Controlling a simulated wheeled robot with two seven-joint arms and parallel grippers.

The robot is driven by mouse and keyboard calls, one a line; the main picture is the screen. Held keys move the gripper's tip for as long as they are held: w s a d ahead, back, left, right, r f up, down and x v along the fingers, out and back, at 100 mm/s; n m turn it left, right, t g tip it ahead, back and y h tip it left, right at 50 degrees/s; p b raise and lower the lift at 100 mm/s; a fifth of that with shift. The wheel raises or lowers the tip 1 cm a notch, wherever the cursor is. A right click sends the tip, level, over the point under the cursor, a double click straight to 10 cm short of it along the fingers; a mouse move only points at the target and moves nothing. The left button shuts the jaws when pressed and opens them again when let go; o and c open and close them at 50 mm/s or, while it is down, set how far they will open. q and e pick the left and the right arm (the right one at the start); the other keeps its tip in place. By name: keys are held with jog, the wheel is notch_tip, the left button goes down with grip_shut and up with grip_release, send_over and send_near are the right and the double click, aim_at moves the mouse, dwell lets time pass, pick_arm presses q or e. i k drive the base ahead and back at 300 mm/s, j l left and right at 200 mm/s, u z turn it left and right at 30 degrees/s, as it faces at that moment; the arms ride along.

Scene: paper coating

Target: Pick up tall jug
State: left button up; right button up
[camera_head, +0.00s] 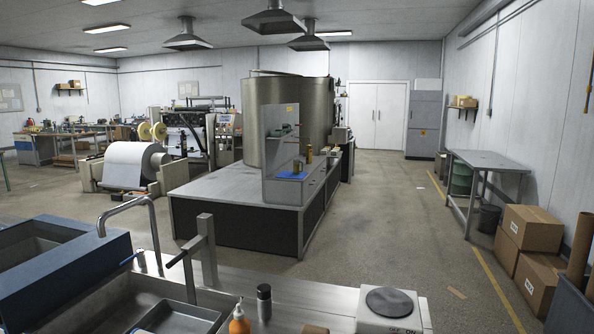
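I cannot make out a tall jug for certain. Small brass-coloured containers (297,167) stand near a blue mat (291,175) on the long dark-sided bench (215,190) in the middle of the room. They are too small and far to tell whether one is a jug. On the near counter stand a dark bottle with a grey cap (264,303) and an orange bottle (239,322), cut by the bottom edge. Neither of my grippers is in view.
The near steel counter (295,300) holds a sink with a faucet (150,225), a metal stand (207,250) and a hot plate (388,304). Cardboard boxes (533,228) and a side table (490,160) line the right wall.

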aim_at(296, 162)
jog(key=z, duration=0.85)
jog(key=i+l+z, duration=0.15)
jog(key=l, duration=0.3)
jog(key=l+z, duration=0.2)
jog(key=l, duration=0.2)
jog(key=i+l+z, duration=0.15)
jog(key=l, duration=0.25)
jog(key=i+l+z, duration=0.2)
jog(key=l, duration=0.2)
jog(key=i+l+u, duration=0.2)
jog(key=i, duration=0.25)
jog(key=i+l+u, duration=0.25)
jog(key=i, duration=0.2)
jog(key=i+l+u, duration=0.2)
jog(key=i, duration=0.25)
jog(key=i+u, duration=0.2)
jog(key=i, duration=0.7)
jog(key=i+u, duration=0.15)
jog(key=i, duration=0.8)
jog(key=i+j+u, duration=0.15)
jog(key=i+u, duration=0.25)
jog(key=i, duration=0.25)
jog(key=i+l+u, duration=0.1)
jog(key=i+u, duration=0.3)
jog(key=i, duration=0.2)
jog(key=i+l+u, duration=0.35)
jog(key=i, duration=0.3)
jog(key=j, duration=0.1)
